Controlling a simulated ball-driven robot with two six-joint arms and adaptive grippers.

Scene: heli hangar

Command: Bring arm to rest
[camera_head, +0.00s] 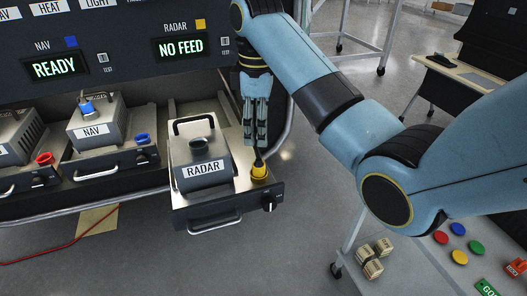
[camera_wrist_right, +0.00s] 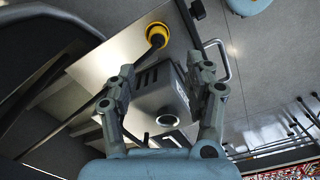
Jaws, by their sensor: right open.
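My right arm (camera_head: 335,110) reaches in from the right in the head view and bends down at the console. My right gripper (camera_head: 255,138) points down behind the yellow connector (camera_head: 259,172), beside the RADAR unit (camera_head: 200,155). In the right wrist view the fingers of the right gripper (camera_wrist_right: 172,80) are spread apart with nothing held between them. The RADAR unit (camera_wrist_right: 155,98) lies beyond the fingers there, and the yellow connector (camera_wrist_right: 157,35) is past the fingertips. My left gripper is in neither view.
The RADAR tray (camera_head: 225,212) is pulled out from the console, with a handle and a knob in front. The NAV unit (camera_head: 98,124) with a blue connector stands to its left. The console panel (camera_head: 120,45) reads READY and NO FEED. A table (camera_head: 430,265) with coloured buttons is at lower right.

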